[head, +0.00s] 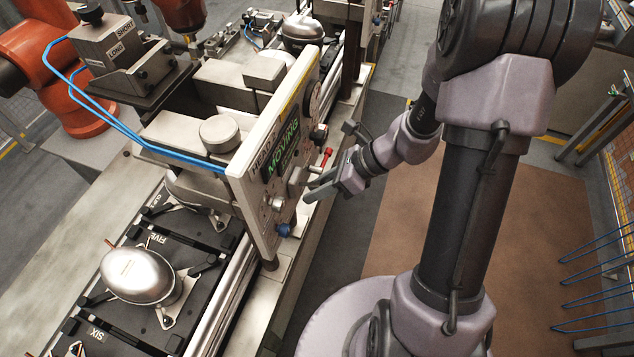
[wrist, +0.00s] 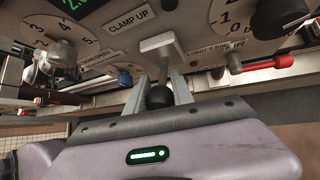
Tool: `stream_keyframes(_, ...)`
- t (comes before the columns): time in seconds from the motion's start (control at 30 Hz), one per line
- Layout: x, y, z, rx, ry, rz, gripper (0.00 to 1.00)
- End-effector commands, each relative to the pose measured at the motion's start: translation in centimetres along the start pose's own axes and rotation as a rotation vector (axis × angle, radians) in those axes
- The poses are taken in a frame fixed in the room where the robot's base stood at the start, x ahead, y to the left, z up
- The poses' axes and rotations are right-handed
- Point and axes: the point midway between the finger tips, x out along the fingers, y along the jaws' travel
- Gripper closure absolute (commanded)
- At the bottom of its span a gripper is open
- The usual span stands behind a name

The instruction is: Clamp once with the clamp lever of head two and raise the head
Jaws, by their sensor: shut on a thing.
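The head's control panel (head: 262,190) faces my arm in the head view, with a green display reading MOVING (head: 284,148). In the wrist view the clamp lever shows as a black ball knob (wrist: 159,97) below a pale mount (wrist: 160,44), next to a CLAMP UP label (wrist: 131,20). My gripper (wrist: 160,88) is shut on this knob, one finger on each side. In the head view my gripper (head: 312,190) reaches the panel's lower right side, and the lever is hard to make out there.
A red-handled lever (wrist: 268,63) sits right of my gripper, a blue knob (wrist: 124,78) left of it. Dials are on both sides. A silver compressor (head: 140,273) stands on the pallet marked FIVE. An orange robot (head: 40,60) is at the back left.

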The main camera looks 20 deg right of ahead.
Motion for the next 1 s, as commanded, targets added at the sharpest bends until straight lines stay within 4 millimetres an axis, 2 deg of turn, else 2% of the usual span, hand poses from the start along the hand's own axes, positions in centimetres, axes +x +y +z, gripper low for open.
stream_keyframes(0.57,-0.01,0.05,0.08,0.009,0.032,-0.002,1.00)
stream_keyframes(0.6,0.00,0.05,0.07,0.009,0.032,-0.002,0.68)
stream_keyframes(0.63,-0.01,0.05,0.07,0.009,0.032,-0.002,0.63)
stream_keyframes(1.0,-0.59,0.00,0.17,0.008,0.030,-0.005,0.63)
